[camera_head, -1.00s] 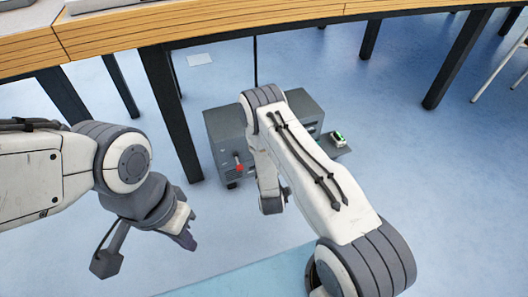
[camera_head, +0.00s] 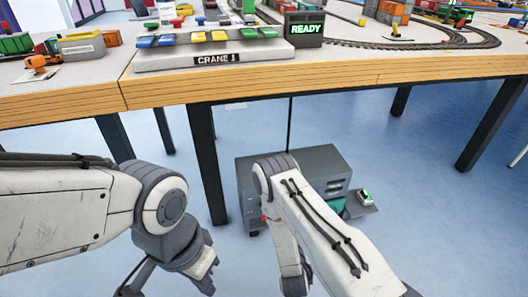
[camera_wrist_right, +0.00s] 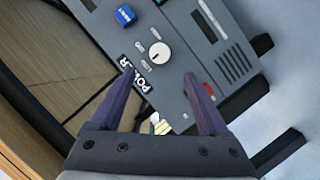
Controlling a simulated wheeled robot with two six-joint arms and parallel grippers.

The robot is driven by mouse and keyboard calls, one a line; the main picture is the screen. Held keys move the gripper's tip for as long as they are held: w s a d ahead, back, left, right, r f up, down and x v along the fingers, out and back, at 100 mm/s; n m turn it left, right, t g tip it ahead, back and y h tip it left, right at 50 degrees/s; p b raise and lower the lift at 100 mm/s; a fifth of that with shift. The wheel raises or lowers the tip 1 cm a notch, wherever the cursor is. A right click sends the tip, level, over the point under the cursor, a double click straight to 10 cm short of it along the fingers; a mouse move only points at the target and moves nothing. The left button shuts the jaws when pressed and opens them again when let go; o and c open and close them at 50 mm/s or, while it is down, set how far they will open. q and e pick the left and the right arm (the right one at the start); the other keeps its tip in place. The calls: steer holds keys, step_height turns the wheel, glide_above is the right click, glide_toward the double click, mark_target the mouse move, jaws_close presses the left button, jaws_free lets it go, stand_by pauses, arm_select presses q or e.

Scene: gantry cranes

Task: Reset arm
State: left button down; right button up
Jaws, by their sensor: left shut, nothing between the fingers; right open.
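My left arm comes in from the left in the head view, and its gripper (camera_head: 206,281) hangs shut and empty near the bottom edge, above the floor. My right arm reaches down in front of a grey cabinet (camera_head: 318,162) under the table; its own gripper is out of sight in the head view. In the right wrist view my right gripper (camera_wrist_right: 160,78) is open, with two dark fingers apart. Beyond them is a grey panel (camera_wrist_right: 172,30) with a white knob (camera_wrist_right: 160,53), a blue button (camera_wrist_right: 125,15) and a POWER label. I cannot tell whether the fingers touch it.
The wooden-edged table (camera_head: 330,84) crosses the head view above my arms. On it are a CRANE 1 button panel (camera_head: 215,52), a READY display (camera_head: 304,29) and toy tracks (camera_head: 420,44). Dark table legs (camera_head: 207,165) stand near my arms. Blue floor (camera_head: 440,230) is clear at right.

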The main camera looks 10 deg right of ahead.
steer(key=w+a+r+m+g+y+p, duration=0.2)
steer(key=w+a+r+g+y+p, duration=0.15)
steer(key=a+r, duration=0.65)
steer(key=s+a+r+g+y+p, duration=0.2)
steer(key=s+a+r+g, duration=0.15)
steer(key=a+r, duration=0.5)
steer(key=s+a+r+n+g+p, duration=0.2)
steer(key=s+r+g, duration=0.1)
steer(key=s+r, duration=0.75)
steer(key=s+d+r+g+p, duration=0.1)
steer(key=s+d+r+g, duration=0.15)
steer(key=s+r, duration=0.4)
steer(key=s+d+r+g+p, duration=0.1)
steer(key=s+d+r+g, duration=0.15)
steer(key=s, duration=0.75)
step_height(320, 180, up, 38)
steer(key=p, duration=3.7)
steer(key=shift+w+d+n+t+h+p, duration=0.2)
steer(key=shift+d+n+t+h+p, duration=0.1)
steer(key=shift+t+h, duration=0.1)
